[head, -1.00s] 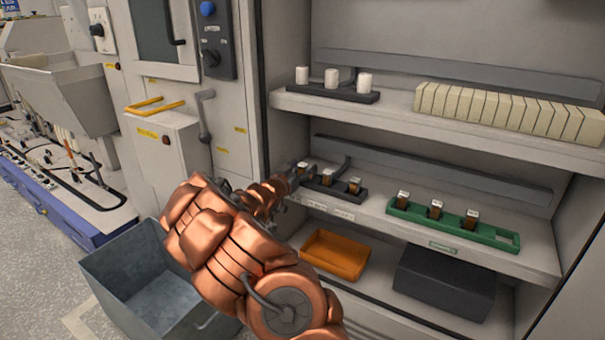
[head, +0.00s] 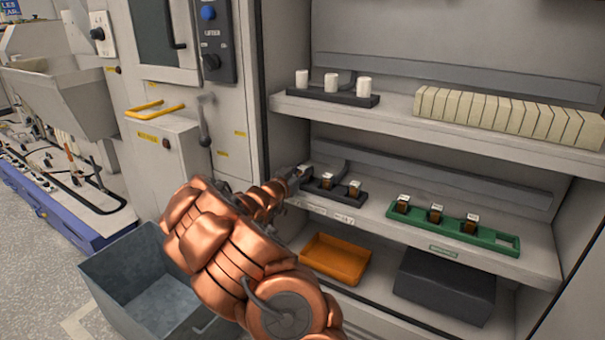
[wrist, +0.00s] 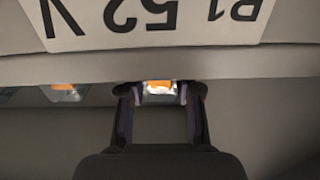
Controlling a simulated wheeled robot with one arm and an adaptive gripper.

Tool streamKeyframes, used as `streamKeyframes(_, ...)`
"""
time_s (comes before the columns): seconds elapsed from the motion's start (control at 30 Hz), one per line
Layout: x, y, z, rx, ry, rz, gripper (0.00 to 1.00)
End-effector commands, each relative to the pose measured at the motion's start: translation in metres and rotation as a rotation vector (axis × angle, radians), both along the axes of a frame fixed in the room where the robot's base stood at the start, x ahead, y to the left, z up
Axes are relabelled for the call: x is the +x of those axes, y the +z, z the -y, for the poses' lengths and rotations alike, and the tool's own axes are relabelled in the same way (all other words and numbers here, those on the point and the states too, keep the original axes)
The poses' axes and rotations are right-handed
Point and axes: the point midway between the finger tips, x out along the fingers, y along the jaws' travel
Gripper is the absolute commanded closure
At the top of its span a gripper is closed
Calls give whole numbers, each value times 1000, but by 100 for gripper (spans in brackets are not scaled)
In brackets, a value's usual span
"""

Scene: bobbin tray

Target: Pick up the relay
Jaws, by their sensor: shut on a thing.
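My gripper (head: 300,174) is at the left end of the dark tray (head: 341,194) on the middle shelf. It is shut on a relay (wrist: 160,87), which shows between the two fingertips in the wrist view as a clear-topped block with an orange inside. In the head view the fingers mostly hide this relay; I cannot tell whether it is clear of the tray. Two more relays, a near one (head: 327,181) and a right one (head: 354,188), stand upright in the dark tray. Another relay (wrist: 65,92) shows left of the fingers in the wrist view.
A green tray (head: 493,241) with three similar relays stands to the right. White cylinders (head: 331,83) and a row of cream blocks (head: 508,113) are on the shelf above. An orange bin (head: 336,258) and a dark box (head: 444,285) sit below. A grey bin (head: 125,265) stands at left.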

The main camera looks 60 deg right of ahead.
Motion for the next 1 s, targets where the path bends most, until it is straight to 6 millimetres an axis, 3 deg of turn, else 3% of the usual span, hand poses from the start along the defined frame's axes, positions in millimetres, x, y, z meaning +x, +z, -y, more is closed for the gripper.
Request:
streamKeyframes(0.37,0,34,0,-2,0,3,100)
streamKeyframes(0.67,-24,36,-28,-1,-1,-2,100)
streamKeyframes(1.0,-62,41,-73,2,1,0,100)
